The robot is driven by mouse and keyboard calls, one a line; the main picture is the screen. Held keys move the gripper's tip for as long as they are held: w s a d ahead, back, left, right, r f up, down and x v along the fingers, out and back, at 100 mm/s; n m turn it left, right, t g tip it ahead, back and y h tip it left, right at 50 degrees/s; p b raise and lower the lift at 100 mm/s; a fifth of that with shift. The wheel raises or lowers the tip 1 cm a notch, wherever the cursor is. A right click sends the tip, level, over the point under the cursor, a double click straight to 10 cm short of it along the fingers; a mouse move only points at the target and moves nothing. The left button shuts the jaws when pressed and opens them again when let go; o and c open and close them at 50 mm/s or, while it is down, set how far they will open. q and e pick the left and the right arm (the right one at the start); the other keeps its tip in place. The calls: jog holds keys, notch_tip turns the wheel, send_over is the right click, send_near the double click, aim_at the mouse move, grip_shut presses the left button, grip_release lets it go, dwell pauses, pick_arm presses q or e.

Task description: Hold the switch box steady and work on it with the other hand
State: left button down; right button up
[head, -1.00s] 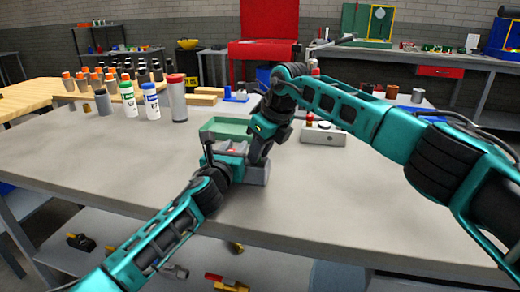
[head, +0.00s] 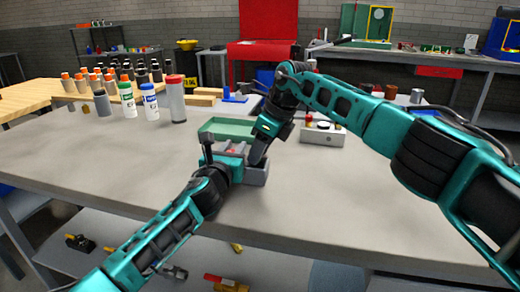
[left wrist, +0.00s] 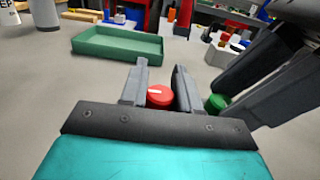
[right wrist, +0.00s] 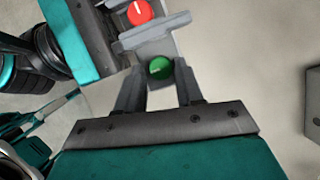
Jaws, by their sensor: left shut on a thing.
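The grey switch box (head: 257,176) sits on the bench in the head view, partly hidden by both grippers. Its red knob (left wrist: 160,97) and green knob (right wrist: 160,68) show in the wrist views. My left gripper (left wrist: 160,78) is shut on the box at its red-knob end, with one finger on each side of the red knob. The green knob lies outside its right finger. My right gripper (right wrist: 156,76) comes down from above, its fingers apart, with the green knob between the fingertips. I cannot see clear contact with the knob.
A shallow green tray (head: 227,126) lies just behind the box. Several bottles and a grey cylinder with a red cap (head: 175,98) stand behind to the left. A pale box with a red button (head: 322,133) is behind to the right. The front right of the bench is clear.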

jog(key=shift+r, duration=0.1)
jog(key=v, duration=1.2)
jog(key=shift+s, duration=0.1)
pick_arm(q)
jog(key=c, duration=0.7)
grip_release()
jog(key=shift+c, duration=0.2)
jog(key=shift+s, duration=0.1)
